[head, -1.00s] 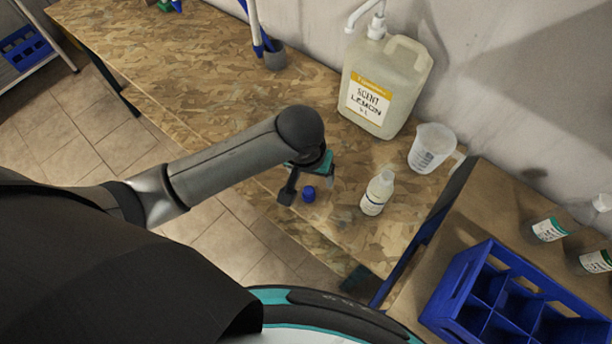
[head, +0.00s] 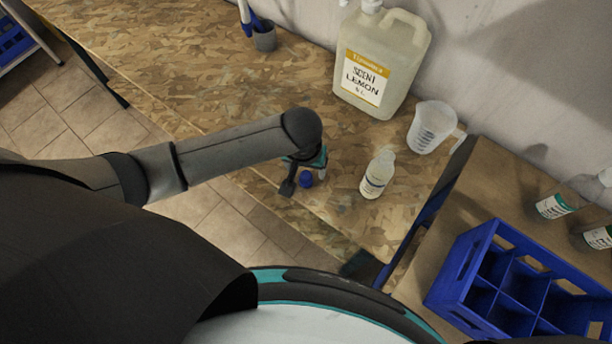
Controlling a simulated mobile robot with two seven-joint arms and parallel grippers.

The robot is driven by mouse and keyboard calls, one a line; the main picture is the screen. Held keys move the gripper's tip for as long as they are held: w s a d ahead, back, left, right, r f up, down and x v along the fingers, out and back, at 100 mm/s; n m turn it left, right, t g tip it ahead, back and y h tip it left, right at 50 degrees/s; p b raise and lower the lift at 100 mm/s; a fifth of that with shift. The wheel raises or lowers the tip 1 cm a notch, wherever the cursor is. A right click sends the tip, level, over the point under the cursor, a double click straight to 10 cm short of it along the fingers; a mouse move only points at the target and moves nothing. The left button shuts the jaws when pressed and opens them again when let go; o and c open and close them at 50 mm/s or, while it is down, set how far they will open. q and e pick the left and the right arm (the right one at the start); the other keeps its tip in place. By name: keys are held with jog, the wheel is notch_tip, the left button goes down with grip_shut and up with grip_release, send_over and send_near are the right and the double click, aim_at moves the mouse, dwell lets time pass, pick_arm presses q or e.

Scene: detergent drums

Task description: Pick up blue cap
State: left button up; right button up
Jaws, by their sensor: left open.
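The small blue cap (head: 306,179) sits on the wood-chip board table near its front edge, left of a small white bottle (head: 377,175). My left gripper (head: 299,181) is over the table right at the cap, pointing down. One dark finger shows just left of the cap; the other finger is mostly hidden by the arm and wrist. The jaws are open, and I cannot tell whether the cap lies fully between them. My right gripper is out of view.
A large lemon scent jug (head: 378,65) and a clear measuring cup (head: 431,127) stand behind the bottle. A grey cup (head: 264,37) holds blue-handled tools. A blue divided crate (head: 513,285) and labelled bottles (head: 556,205) are on the right table.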

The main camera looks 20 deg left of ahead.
aim_at(306, 175)
pick_arm(q)
jog(key=f+b, duration=0.1)
jog(key=f, duration=0.3)
jog(key=shift+w+f, duration=0.2)
grip_shut()
dwell(0.4)
